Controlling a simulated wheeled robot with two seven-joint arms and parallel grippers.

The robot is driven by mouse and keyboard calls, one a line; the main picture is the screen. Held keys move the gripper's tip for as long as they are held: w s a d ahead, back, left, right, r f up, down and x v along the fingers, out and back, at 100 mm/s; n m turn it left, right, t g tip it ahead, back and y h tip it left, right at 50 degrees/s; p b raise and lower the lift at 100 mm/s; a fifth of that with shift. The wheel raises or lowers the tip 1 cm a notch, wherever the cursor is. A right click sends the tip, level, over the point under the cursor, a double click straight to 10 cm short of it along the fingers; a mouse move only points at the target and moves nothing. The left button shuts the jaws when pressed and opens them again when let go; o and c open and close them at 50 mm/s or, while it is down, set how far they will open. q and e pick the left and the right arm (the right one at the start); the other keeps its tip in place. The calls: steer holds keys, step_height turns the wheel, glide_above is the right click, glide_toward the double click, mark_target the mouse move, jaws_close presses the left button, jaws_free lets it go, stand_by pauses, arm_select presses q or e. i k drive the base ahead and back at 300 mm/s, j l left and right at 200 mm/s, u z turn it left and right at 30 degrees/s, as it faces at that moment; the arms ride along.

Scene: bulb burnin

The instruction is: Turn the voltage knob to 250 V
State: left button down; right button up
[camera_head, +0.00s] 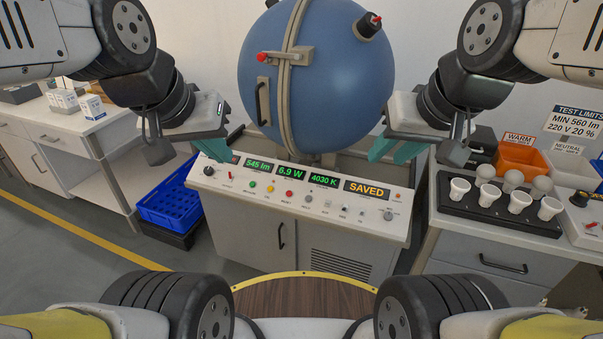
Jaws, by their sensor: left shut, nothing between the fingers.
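The console (300,205) stands below the blue sphere, with lit displays reading 545 lm, 6.9 W, 4030 K and SAVED. A dark knob (209,170) sits at its left end, and a grey knob (388,214) at its right end. Their labels and scales are too small to read, so I cannot tell which is the voltage knob or its setting. My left gripper (217,150), with teal fingers, is shut and empty, above the console's left end near the dark knob. My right gripper (394,153) is above the console's right end, its teal fingers apart and empty.
The blue sphere (340,75) stands behind the console, between my arms. On the right, a black tray (485,213) holds several bulbs, with an orange bin (520,157) behind it. A control box with a dark knob (579,198) is at the far right. A blue crate (170,205) stands left.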

mark_target(209, 171)
steer(key=i+j+u, duration=0.1)
steer(key=j+u, duration=0.25)
steer(key=i+j+u, duration=0.2)
steer(key=u, duration=0.15)
steer(key=i+j+u, duration=0.15)
steer(key=u, duration=0.2)
steer(key=j, duration=0.1)
